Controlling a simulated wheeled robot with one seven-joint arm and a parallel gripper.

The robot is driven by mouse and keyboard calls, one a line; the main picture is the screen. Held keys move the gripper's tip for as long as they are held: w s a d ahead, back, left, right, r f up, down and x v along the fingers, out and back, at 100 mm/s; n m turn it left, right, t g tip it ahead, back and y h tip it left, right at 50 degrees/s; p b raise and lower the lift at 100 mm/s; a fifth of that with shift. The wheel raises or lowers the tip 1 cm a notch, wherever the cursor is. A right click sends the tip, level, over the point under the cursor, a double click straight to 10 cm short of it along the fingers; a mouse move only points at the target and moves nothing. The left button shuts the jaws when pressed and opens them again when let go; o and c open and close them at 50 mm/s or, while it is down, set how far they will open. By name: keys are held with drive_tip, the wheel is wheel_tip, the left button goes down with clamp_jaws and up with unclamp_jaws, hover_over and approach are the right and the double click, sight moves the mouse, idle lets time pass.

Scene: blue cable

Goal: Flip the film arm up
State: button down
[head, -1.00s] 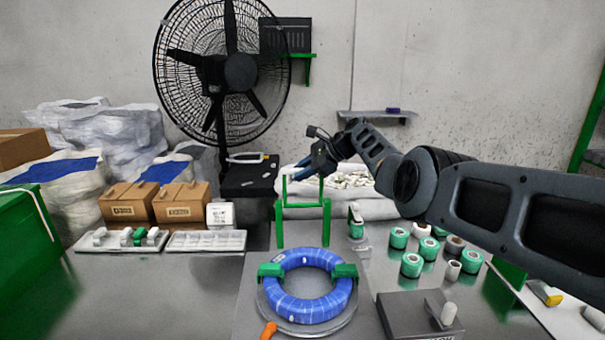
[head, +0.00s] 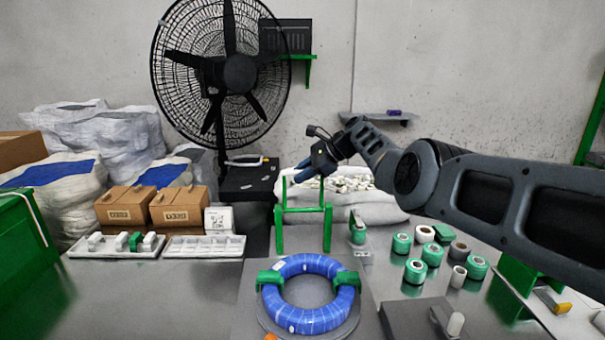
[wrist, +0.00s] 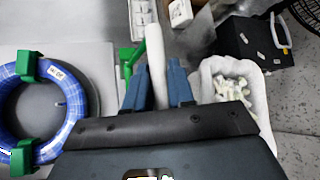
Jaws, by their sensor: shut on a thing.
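A green film arm frame (head: 303,212) stands upright behind the blue cable coil, its upper part rising to my gripper. In the wrist view, my gripper (wrist: 157,80) is shut on a white roller of the film arm (wrist: 154,48), which lies between the two blue fingers. A green part of the frame (wrist: 127,58) shows just left of the roller. The roller's lower end is hidden by the gripper body.
The blue cable coil (head: 307,318) lies on a round turntable with green clamps. Several green tape rolls (head: 415,270) stand right of the frame. A white sack (head: 350,203) sits behind it. White trays (head: 205,246) and cardboard boxes (head: 126,206) stand left.

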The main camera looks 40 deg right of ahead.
drive_tip(key=shift+d+r, duration=0.1)
drive_tip(key=shift+d, duration=0.05)
idle(0.3)
drive_tip(key=c, duration=1.1)
unclamp_jaws()
drive_tip(key=shift+w, duration=0.1)
drive_tip(key=shift+p+v, duration=0.7)
drive_tip(key=shift+v, duration=3.15)
